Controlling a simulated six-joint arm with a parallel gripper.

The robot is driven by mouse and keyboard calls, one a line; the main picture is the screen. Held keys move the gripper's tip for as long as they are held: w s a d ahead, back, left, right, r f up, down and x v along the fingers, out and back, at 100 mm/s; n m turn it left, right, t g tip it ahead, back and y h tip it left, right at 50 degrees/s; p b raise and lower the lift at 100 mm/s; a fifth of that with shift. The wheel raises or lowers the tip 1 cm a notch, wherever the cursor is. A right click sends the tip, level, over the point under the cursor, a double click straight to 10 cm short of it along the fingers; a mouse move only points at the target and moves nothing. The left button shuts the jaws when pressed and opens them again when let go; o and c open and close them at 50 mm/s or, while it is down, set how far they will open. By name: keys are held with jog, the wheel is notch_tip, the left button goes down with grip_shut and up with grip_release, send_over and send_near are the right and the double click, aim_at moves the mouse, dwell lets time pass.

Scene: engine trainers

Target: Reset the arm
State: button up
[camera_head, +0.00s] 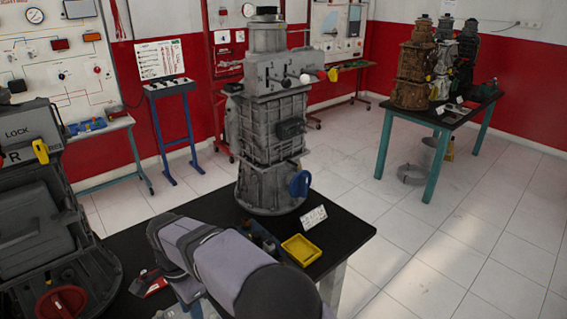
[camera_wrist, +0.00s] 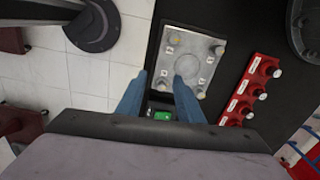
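My gripper (camera_wrist: 160,76) shows in the wrist view as two blue fingers, spread apart with nothing seen held between them. They point over the black table (camera_wrist: 225,75). A light grey plate (camera_wrist: 188,60) with small round fittings lies just beyond the fingertips. A small green part on a dark block (camera_wrist: 162,115) shows between the fingers; its distance from them is unclear. In the head view my arm reaches in from the bottom middle over the black table (camera_head: 345,232), and hides most of my gripper.
A tall grey engine trainer (camera_head: 268,125) stands on the table. A yellow tray (camera_head: 301,249) and a white card (camera_head: 313,217) are at its right. Another large unit (camera_head: 40,220) stands left. A red block with several knobs (camera_wrist: 247,92) lies right in the wrist view. Open floor (camera_head: 440,240) is right.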

jog(key=w+d+r+n, duration=0.2)
jog(key=d+n, duration=0.2)
jog(key=d, duration=1.9)
jog(key=s+d+f+n, duration=0.2)
jog(key=s+d+n, duration=0.2)
jog(key=s+d, duration=0.9)
jog(key=d, duration=0.3)
jog(key=shift+s+d+f, duration=0.3)
jog(key=shift+d+f, duration=0.05)
jog(key=shift+f, duration=0.05)
